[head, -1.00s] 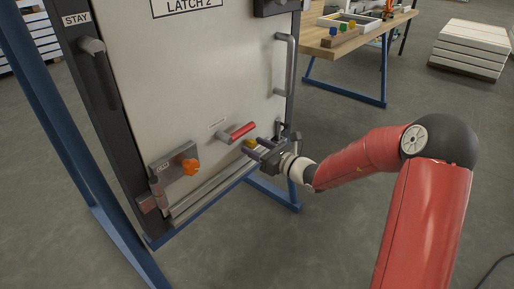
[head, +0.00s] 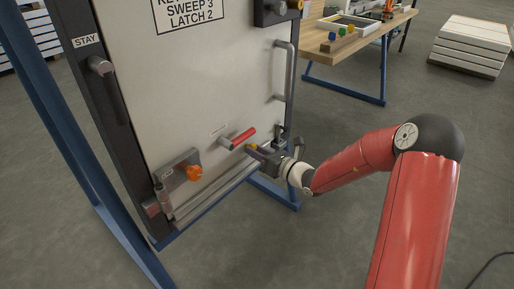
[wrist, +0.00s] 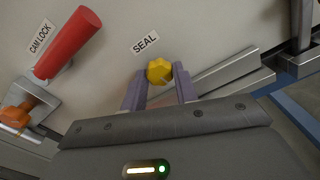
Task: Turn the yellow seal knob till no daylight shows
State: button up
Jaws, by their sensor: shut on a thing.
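The yellow seal knob (wrist: 159,71) is lobed and sits on the pale door panel, just below the SEAL label (wrist: 145,42) in the wrist view. My gripper (wrist: 157,82) has a finger on either side of the knob and is shut on it. In the head view my gripper (head: 254,152) is at the lower right of the door, and a bit of the yellow knob (head: 251,147) shows at its fingertips. A metal seal strip (head: 215,192) runs along the door's bottom edge. Whether daylight shows under it I cannot tell.
The red cam lock handle (head: 238,138) is close to the left of my gripper. An orange knob (head: 194,172) is on a bracket further left. A vertical grey door handle (head: 284,72) stands above. Blue frame legs (head: 274,190) are below.

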jog(key=o, duration=1)
jog(key=shift+c, duration=0.2)
jog(key=v, duration=0.7)
jog(key=shift+s+d, duration=0.25)
jog(key=shift+d, duration=0.1)
